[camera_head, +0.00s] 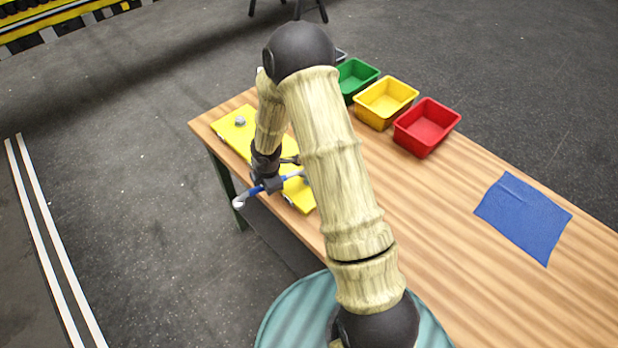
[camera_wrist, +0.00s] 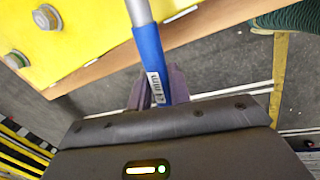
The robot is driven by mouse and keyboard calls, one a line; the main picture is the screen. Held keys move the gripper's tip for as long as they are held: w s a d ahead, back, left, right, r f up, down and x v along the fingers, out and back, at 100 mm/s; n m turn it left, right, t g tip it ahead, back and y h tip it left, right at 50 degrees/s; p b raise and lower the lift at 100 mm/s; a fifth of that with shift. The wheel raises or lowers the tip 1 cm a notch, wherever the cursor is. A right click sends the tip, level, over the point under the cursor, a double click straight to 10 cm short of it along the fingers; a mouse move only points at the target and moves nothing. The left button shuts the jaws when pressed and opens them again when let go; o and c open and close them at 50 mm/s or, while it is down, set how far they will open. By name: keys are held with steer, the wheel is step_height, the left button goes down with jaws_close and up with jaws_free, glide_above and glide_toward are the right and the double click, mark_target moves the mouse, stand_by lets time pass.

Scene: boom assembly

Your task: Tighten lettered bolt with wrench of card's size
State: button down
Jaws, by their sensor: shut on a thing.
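My gripper (camera_head: 268,183) is shut on a wrench with a blue handle (camera_head: 256,190) and silver ends, at the near edge of the yellow plate (camera_head: 222,127). In the wrist view the gripper (camera_wrist: 158,90) pinches the blue handle of the wrench (camera_wrist: 148,45). A small label on the handle is too small to read surely. The wrench's grey shaft runs out of the top of that view. Two bolts, one upper (camera_wrist: 46,17) and one lower (camera_wrist: 15,60), sit on the yellow plate there, left of the wrench. Their letters and the card do not show. One bolt (camera_head: 240,121) shows at the plate's far end.
Green (camera_head: 356,75), yellow (camera_head: 386,100) and red (camera_head: 427,124) bins stand along the far side of the wooden table (camera_head: 440,215). A blue mat (camera_head: 524,215) lies to the right. The table between bins and mat is clear. My arm hides part of the plate.

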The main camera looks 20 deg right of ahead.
steer(key=shift+r, duration=0.45)
